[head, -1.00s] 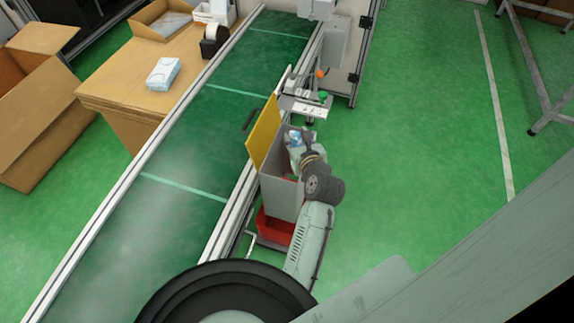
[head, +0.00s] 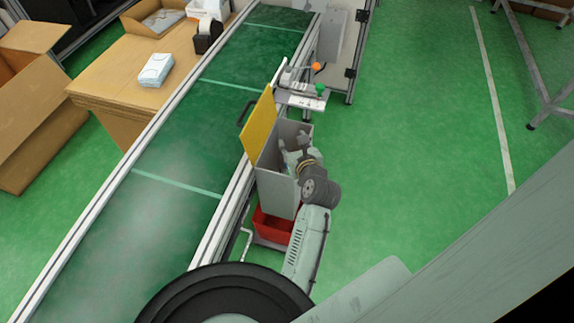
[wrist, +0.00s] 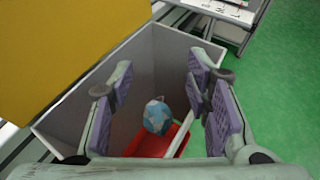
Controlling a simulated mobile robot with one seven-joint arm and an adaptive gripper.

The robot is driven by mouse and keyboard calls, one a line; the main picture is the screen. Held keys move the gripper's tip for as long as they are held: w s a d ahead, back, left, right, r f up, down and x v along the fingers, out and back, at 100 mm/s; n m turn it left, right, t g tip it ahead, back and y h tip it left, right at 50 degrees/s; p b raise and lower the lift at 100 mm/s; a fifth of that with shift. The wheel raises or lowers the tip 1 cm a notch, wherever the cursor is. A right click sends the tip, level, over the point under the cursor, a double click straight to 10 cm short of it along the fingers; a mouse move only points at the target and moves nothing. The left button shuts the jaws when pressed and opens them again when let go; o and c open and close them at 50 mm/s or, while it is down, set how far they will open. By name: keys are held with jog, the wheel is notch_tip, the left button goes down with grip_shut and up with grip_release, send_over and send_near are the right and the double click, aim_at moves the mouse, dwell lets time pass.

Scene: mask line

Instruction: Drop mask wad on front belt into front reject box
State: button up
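The front reject box is a grey open-topped box (head: 276,190) beside the belt, with a yellow panel (head: 260,125) on its belt side. My gripper (head: 295,143) is over its opening. In the wrist view the gripper (wrist: 158,85) is open, with purple-padded fingers spread apart. The blue and white mask wad (wrist: 157,116) shows below and between the fingers, inside the box outline and clear of the pads. I cannot tell whether it is falling or resting. The wad does not show in the head view now.
A red bin (head: 272,225) sits low by the grey box; red also shows inside it in the wrist view. The green belt (head: 165,205) runs alongside and its visible surface is clear. A cardboard-coloured table (head: 115,85) holds a mask pack (head: 156,70).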

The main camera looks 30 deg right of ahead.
jog(key=shift+o, duration=1.2)
jog(key=v, duration=0.7)
jog(key=shift+s, duration=0.2)
jog(key=shift+a+r, duration=0.1)
